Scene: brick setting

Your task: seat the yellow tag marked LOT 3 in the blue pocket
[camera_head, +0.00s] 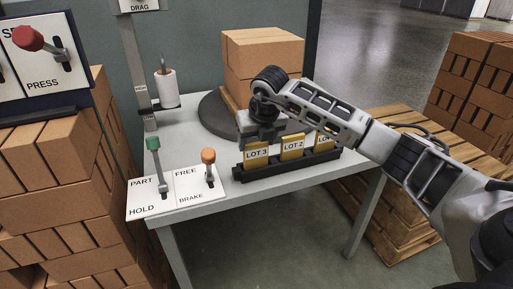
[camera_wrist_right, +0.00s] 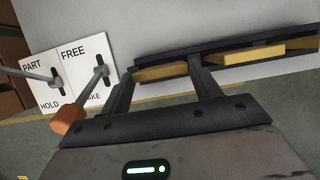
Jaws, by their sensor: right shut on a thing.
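The yellow tag marked LOT 3 (camera_head: 257,157) stands at the left end of a black rack (camera_head: 290,168) on the front right of the table. My right gripper (camera_head: 258,138) reaches down from above and is shut on the top of this tag. The tag's lower edge is at the rack. In the right wrist view the tag (camera_wrist_right: 160,73) shows as a yellow strip between the two fingers. I see no blue pocket in either view. My left gripper is not in view.
A LOT 2 tag (camera_head: 292,148) and another yellow tag (camera_head: 324,142), partly hidden by my arm, stand in the same rack. A green lever (camera_head: 153,143) and an orange lever (camera_head: 208,156) rise left of it.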

